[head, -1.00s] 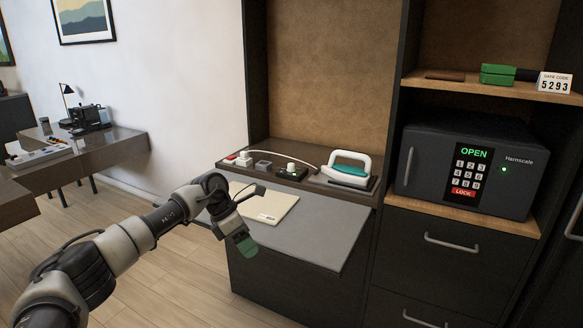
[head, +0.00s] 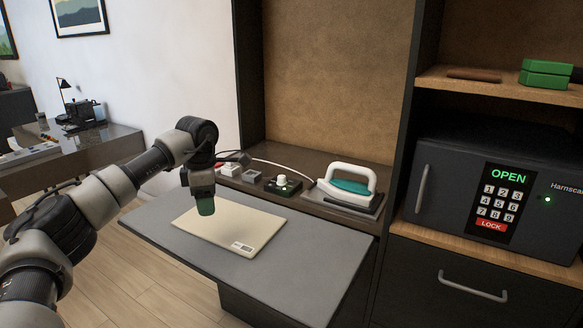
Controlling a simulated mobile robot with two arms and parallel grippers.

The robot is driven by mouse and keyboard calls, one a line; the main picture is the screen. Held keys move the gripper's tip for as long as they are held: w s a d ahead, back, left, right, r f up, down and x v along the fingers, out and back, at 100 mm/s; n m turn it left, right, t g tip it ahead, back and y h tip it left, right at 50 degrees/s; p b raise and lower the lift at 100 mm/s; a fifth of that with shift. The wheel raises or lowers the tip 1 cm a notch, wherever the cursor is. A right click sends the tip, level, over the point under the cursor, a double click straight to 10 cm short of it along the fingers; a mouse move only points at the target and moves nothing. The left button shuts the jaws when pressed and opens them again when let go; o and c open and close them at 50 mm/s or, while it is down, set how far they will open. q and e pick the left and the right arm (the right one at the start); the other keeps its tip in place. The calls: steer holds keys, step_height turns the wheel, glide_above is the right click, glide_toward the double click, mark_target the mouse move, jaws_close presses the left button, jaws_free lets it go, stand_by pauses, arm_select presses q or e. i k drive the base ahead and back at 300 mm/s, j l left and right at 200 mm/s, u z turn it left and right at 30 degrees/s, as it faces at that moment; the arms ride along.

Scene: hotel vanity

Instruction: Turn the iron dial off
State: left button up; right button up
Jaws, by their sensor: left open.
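The iron (head: 349,186), white with a teal body, rests on a dark stand at the right of the vanity ledge. To its left is a dark box with a white dial knob (head: 282,181) on top. Its setting is too small to read. A white cord runs along the ledge behind it to a red and white plug area (head: 236,160). My left gripper (head: 205,207) points down above the cream folder, to the left and in front of the dial, apart from it. It is seen edge-on and looks empty. My right gripper is not in view.
A cream folder (head: 228,228) lies on the grey pull-out surface (head: 312,262). A small grey box (head: 252,176) sits left of the dial. A safe (head: 480,185) showing OPEN stands at right, below a shelf with a green object (head: 546,74).

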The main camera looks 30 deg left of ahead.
mark_target(282, 180)
steer(key=i, duration=1.25)
